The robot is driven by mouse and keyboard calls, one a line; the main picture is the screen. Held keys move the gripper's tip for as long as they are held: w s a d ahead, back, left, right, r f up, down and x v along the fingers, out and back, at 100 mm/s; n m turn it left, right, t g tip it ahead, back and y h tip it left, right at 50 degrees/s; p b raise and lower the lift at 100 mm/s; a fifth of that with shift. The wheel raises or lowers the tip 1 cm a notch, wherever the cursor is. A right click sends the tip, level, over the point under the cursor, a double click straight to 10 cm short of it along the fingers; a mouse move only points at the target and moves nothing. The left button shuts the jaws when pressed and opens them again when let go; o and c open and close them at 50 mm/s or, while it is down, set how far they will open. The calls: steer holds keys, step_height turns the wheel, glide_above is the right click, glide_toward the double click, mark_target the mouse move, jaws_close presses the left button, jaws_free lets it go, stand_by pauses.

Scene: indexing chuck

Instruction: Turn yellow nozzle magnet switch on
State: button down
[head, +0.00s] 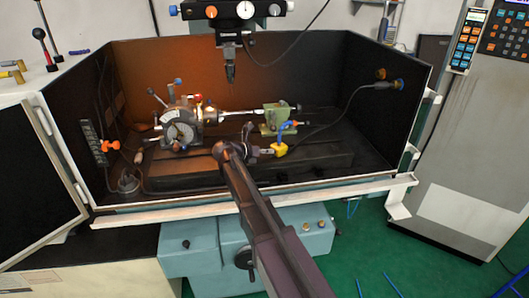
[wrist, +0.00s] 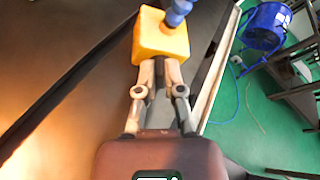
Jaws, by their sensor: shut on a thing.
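The yellow magnet block (head: 281,150) of the nozzle sits at the front right of the machine bed, with a dark hose and a blue nozzle joint near it. In the wrist view the yellow block (wrist: 160,40) is straight ahead of my gripper, with the blue joint (wrist: 178,12) on top. My gripper (head: 268,151) reaches it from the left in the head view. In the wrist view my gripper (wrist: 160,70) has its fingertips closed together at the block's near face. The small switch between them is mostly hidden, and its setting cannot be read.
The indexing chuck (head: 180,130) stands on the bed at left, and the green tailstock (head: 278,118) is behind the block. A spindle head (head: 229,60) hangs above. The enclosure's front rim (head: 330,189) runs below my arm. The dark right wall area is open.

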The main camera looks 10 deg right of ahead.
steer(key=shift+s+d+m+t+y+p, duration=0.1)
steer(key=shift+s+m+t+y+p, duration=0.2)
steer(key=shift+m, duration=0.4)
steer(key=shift+m+t+y, duration=0.5)
steer(key=shift+m+t, duration=0.2)
steer(key=shift+m, duration=0.3)
steer(key=c, duration=0.8)
jaws_free()
steer(key=shift+o, duration=0.2)
steer(key=shift+w, duration=0.1)
steer(key=shift+r, duration=0.15)
